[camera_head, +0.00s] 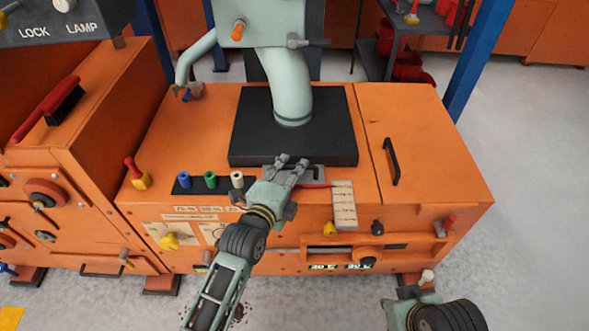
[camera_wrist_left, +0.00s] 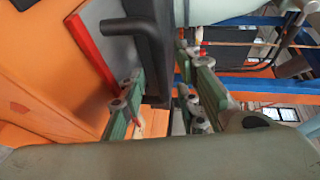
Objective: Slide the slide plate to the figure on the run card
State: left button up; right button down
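The slide plate (camera_head: 312,175) is a grey plate with a red edge, at the foot of the black block on the orange machine. A pale scale strip (camera_head: 344,205) lies to its right; its marks are too small to read. My left gripper (camera_head: 291,162) is over the plate, fingers spread. In the left wrist view the plate (camera_wrist_left: 118,52) with its red edge is at upper left, and a black handle (camera_wrist_left: 148,42) reaches down between the open fingers (camera_wrist_left: 165,95). Contact cannot be told. My right gripper (camera_head: 414,289) is low at right, its fingers unclear. I cannot identify the run card.
The black block (camera_head: 250,140) and a pale green pipe (camera_head: 290,95) stand behind the plate. Blue, green and white pegs (camera_head: 210,181) stand left of my left gripper. A black door handle (camera_head: 391,162) is on the right. Knobs and a lit display (camera_head: 340,267) line the front.

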pick_arm(q)
jog(key=shift+x, duration=1.1)
grip_shut()
jog(key=shift+s, duration=0.1)
